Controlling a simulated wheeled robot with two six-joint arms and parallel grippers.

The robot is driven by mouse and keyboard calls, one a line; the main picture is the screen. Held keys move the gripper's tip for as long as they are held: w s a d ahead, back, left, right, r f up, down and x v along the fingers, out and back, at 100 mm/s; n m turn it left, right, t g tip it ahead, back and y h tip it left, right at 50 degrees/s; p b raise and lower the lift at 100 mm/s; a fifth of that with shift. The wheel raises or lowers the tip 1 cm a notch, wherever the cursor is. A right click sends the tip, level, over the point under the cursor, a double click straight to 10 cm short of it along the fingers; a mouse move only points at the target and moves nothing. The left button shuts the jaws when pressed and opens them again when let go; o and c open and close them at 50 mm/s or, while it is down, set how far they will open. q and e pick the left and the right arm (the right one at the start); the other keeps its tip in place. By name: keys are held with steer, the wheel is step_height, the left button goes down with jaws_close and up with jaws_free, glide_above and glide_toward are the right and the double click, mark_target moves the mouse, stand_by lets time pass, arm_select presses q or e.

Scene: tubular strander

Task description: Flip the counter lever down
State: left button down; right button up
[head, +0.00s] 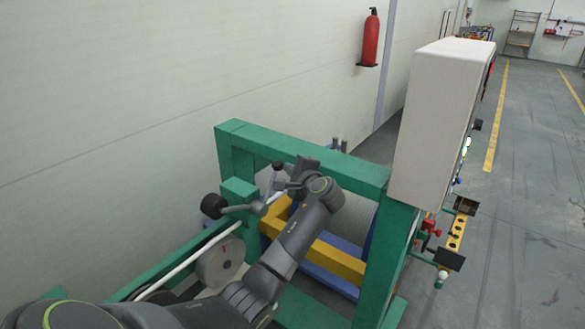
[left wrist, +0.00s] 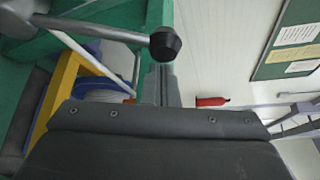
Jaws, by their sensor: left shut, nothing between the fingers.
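The counter lever (head: 274,183) stands up from a grey hub (head: 259,207) on the green frame, with a dark knob at its top. In the left wrist view the lever's rod (left wrist: 95,32) comes in from the upper left and ends in its black knob (left wrist: 165,43). My left gripper (head: 293,183) is beside the lever, on its right in the head view. In the left wrist view its fingers (left wrist: 159,72) are shut and empty, with the knob just past their tips. I cannot tell whether they touch. My right gripper is not in view.
A black cylinder (head: 212,206) sits on a grey arm left of the hub. A green beam (head: 300,155) crosses behind my gripper, above a yellow bar (head: 340,262). A white control cabinet (head: 436,120) stands to the right. A fire extinguisher (head: 370,40) hangs on the wall.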

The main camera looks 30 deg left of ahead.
mark_target(282, 165)
arm_select(q)
steer(key=shift+s+r, duration=0.1)
steer(key=shift+s, duration=0.1)
steer(key=shift+s+r+n, duration=0.15)
steer(key=shift+r+n, duration=0.05)
steer(key=shift+n, duration=0.1)
steer(key=shift+s+r+t, duration=0.1)
steer(key=shift+s+t, duration=0.05)
steer(key=shift+t, duration=0.15)
steer(key=shift+s+a+r+n+t+y+b, duration=0.1)
steer(key=shift+s+r+n+t+y+b, duration=0.3)
steer(key=shift+s+n+b, duration=0.45)
steer(key=s+n+b, duration=0.1)
steer(key=s+r+n+y+b, duration=0.1)
steer(key=s+b, duration=0.1)
steer(key=s+r+n+t+y+b, duration=0.1)
steer(key=s+n, duration=0.1)
steer(key=shift+s+a+b, duration=0.15)
steer(key=shift+a+b, duration=0.05)
steer(key=shift+b, duration=0.2)
